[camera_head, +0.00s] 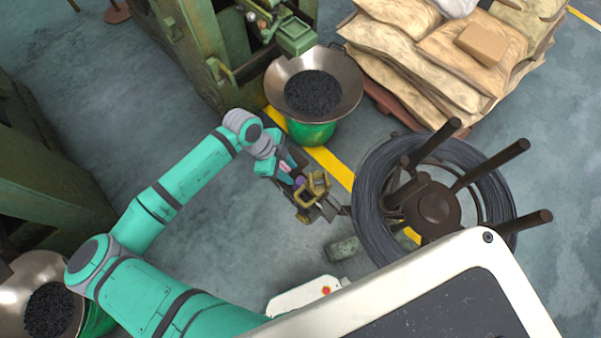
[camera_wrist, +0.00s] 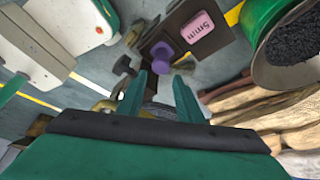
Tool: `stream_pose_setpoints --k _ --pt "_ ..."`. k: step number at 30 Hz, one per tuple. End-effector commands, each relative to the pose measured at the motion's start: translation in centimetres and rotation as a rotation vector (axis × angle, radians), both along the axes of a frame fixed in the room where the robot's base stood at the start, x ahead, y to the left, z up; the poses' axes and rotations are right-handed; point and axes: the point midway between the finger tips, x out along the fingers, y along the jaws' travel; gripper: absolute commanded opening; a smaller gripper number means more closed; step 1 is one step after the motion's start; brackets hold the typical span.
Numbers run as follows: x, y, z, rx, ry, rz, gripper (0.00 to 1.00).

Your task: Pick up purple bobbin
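The purple bobbin (camera_wrist: 162,54) stands on a small dark stand, just past my fingertips in the wrist view. In the head view it is a small purple spot (camera_head: 299,181) beside my gripper (camera_head: 285,172), partly covered. In the wrist view my gripper (camera_wrist: 162,77) has its two teal fingers apart with nothing held between them. The bobbin appears just beyond the gap between the fingertips; I see no contact. A pink block marked "5mm" (camera_wrist: 197,33) sits next to the bobbin on the same stand.
A yellow-brown part (camera_head: 314,185) is close to my gripper. A wire coil on a dark spoked reel (camera_head: 372,205) stands to the right. A bowl of black pieces (camera_head: 279,83) and stacked sacks (camera_head: 400,65) are behind. Open floor (camera_head: 230,225) lies left of the stand.

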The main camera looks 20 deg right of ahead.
Motion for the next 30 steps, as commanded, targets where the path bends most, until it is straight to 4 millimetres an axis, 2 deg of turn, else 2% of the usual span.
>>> stream_pose_setpoints --k 7,14,21,25,30 --pt "-0.8 -1.1 -3.3 0.000 0.002 0.000 0.33" --pt "-1.1 -1.7 -5.2 0.002 0.001 0.001 0.33" --pt "-1.4 -2.6 -8.4 0.002 0.000 0.002 0.33" --pt "-1.7 -2.9 -9.4 0.001 0.000 0.002 0.33" --pt "-1.7 -3.0 -9.6 0.001 -0.001 0.002 0.33"
